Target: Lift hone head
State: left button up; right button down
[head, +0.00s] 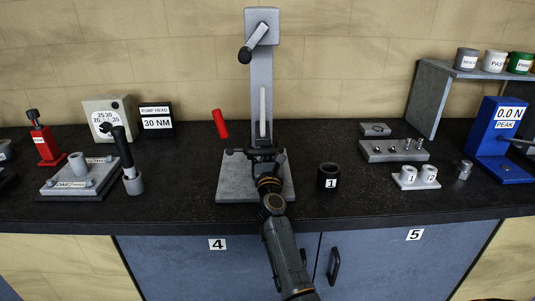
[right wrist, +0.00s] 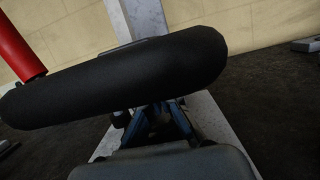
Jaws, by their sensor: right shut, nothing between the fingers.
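A grey stand (head: 262,90) with a tall column and a flat base (head: 229,188) stands at the centre of the bench. A black bar (head: 236,152) with a red grip (head: 220,124) sits low in front of the column. The bar (right wrist: 120,80) and the red grip (right wrist: 18,42) loom large in the right wrist view. My right gripper (head: 264,154) is shut and empty, close to the bar in front of the column. Its fingers (right wrist: 158,122) are partly hidden by the bar; contact cannot be told. I cannot tell which part is the hone head. My left gripper is out of view.
A black cylinder (head: 328,176) marked 1 stands right of the base. A grey fixture plate (head: 60,191) and a black-handled tool (head: 124,155) are at left. A grey block with pins (head: 394,150) and a blue gauge (head: 495,130) are at right.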

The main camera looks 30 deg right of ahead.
jog(key=shift+r, duration=0.1)
notch_tip(320, 180, up, 13)
jog(key=p, duration=1.2)
jog(key=shift+p, duration=0.4)
